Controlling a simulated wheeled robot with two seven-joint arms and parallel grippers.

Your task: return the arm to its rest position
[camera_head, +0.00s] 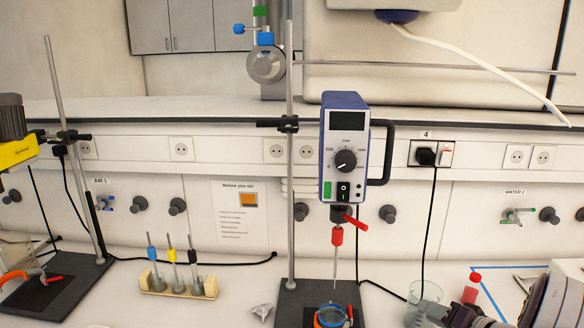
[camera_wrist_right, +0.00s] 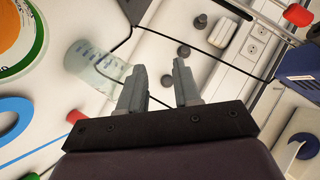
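My right arm (camera_head: 552,298) comes in at the lower right of the head view. Its dark gripper (camera_head: 462,316) is low at the bottom edge, beside a glass beaker (camera_head: 425,294) and a red-capped bottle (camera_head: 472,288). In the right wrist view the two grey fingers (camera_wrist_right: 160,72) stand apart with nothing between them, so the gripper is open and empty. The beaker (camera_wrist_right: 95,65) shows beyond the fingers, to the left. My left arm and gripper are not in view.
A stirrer with a blue control box (camera_head: 345,148) hangs on a stand over a dark base (camera_head: 290,300). A wooden rack (camera_head: 178,288) with pipettes stands left of it. A yellow-headed stirrer (camera_head: 18,150) is at far left. A cable crosses the bench near the beaker.

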